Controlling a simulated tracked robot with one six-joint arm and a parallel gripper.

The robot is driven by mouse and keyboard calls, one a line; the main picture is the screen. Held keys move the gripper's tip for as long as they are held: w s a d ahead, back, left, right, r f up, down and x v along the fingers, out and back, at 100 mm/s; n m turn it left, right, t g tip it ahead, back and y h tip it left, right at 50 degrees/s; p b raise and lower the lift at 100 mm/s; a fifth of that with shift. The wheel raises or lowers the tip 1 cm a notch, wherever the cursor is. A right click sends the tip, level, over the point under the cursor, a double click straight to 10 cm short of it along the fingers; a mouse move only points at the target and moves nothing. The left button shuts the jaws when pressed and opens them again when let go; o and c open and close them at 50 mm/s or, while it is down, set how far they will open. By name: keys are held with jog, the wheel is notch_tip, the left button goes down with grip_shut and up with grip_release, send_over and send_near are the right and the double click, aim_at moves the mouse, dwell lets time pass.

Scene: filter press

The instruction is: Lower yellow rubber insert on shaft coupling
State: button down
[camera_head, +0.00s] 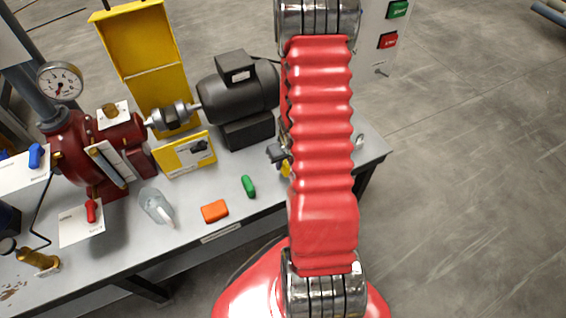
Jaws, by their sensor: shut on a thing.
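The shaft coupling (172,117) is a silver, two-part metal piece on the shaft between the red pump (90,150) and the black motor (238,92). My gripper (281,155) shows only as a small dark part at the left edge of my red arm, to the right of the motor and apart from the coupling. A small yellow piece (286,169), which looks like the rubber insert, shows at its tip. My gripper is shut on it. My arm hides most of the gripper and part of the insert.
A yellow guard (145,45) stands open behind the coupling, and a yellow panel (185,153) stands in front. A glass beaker (155,205), an orange block (214,211) and a green object (248,186) lie on the grey bench (200,226). A switch box (383,40) stands behind right.

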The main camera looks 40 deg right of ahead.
jog(key=shift+r, duration=0.15)
jog(key=shift+w+v, duration=0.25)
jog(key=shift+v, duration=0.85)
jog(key=shift+w+v, duration=0.25)
jog(key=shift+v, duration=0.85)
jog(key=shift+d+r, duration=0.1)
jog(key=w+a+r+n, duration=0.1)
jog(key=w+a+r, duration=0.4)
jog(key=a, duration=0.4)
jog(key=w+a+r+n, duration=0.1)
jog(key=w+a+r, duration=0.5)
jog(key=a, duration=0.3)
jog(key=w+a+r+n, duration=0.1)
jog(key=w+a+r, duration=0.4)
jog(key=a, duration=0.4)
jog(key=shift+w+r+y, duration=0.4)
jog(key=shift+r, duration=0.4)
jog(key=shift+a, duration=0.15)
